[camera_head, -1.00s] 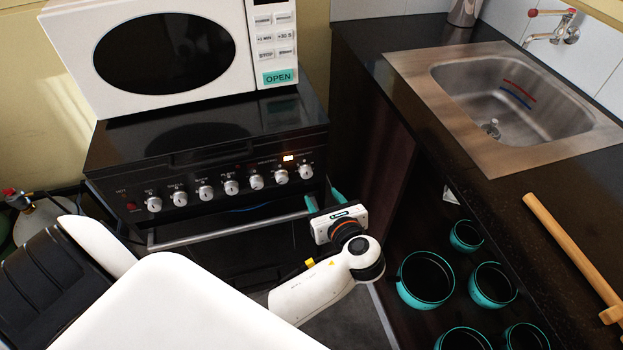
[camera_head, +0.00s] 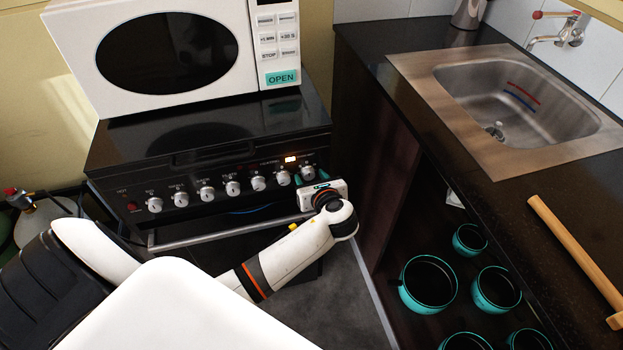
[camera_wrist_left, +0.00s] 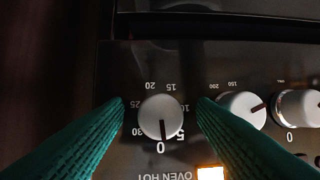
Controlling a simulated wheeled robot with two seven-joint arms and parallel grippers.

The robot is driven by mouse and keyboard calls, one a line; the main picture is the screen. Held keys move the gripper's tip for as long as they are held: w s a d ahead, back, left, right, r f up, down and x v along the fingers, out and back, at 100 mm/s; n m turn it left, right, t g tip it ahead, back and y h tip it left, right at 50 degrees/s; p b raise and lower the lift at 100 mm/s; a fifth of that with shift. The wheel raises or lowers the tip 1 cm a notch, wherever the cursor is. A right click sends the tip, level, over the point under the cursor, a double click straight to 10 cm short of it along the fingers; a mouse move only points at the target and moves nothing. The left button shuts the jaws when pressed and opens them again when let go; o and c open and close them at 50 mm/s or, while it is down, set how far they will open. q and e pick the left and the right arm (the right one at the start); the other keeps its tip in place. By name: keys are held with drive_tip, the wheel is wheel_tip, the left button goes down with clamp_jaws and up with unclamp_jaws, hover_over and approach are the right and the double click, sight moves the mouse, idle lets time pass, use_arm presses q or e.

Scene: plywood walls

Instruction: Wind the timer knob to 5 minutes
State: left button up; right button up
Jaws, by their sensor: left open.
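The timer knob (camera_wrist_left: 160,118) is a white round knob on the black oven panel, ringed by numbers from 0 to 30. The picture is upside down in the left wrist view, and the knob's dark pointer line is at 0, beside the 5. In the head view the timer knob (camera_head: 307,173) is the rightmost of the row. My left gripper (camera_head: 311,182) is at this knob. Its teal fingers are open on both sides of the knob, with gaps visible in the left wrist view (camera_wrist_left: 160,101). My right gripper is not in view.
Other white knobs (camera_head: 257,183) sit beside the timer, close to one finger. A lit orange indicator (camera_wrist_left: 210,173) is near the knob. The oven handle (camera_head: 225,233) runs below. A microwave (camera_head: 75,45) stands on top. The dark counter (camera_head: 400,90) is at the right.

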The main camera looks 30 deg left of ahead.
use_arm(q)
drive_tip(key=c, duration=1)
drive_tip(key=shift+s+r+n+t+h+p, duration=0.15)
drive_tip(key=shift+n+t+h+p, duration=0.25)
drive_tip(key=shift+p, duration=0.6)
drive_tip(key=shift+a+n+t+p, duration=0.1)
drive_tip(key=shift+n+t+p, duration=0.3)
drive_tip(key=shift+n+p, duration=0.4)
drive_tip(key=shift+n+t+h, duration=0.4)
drive_tip(key=shift+n+h, duration=0.1)
drive_tip(key=shift+n, duration=0.1)
drive_tip(key=shift+f+n+t, duration=0.2)
drive_tip(key=shift+n+t, duration=0.1)
drive_tip(key=shift+n, duration=0.6)
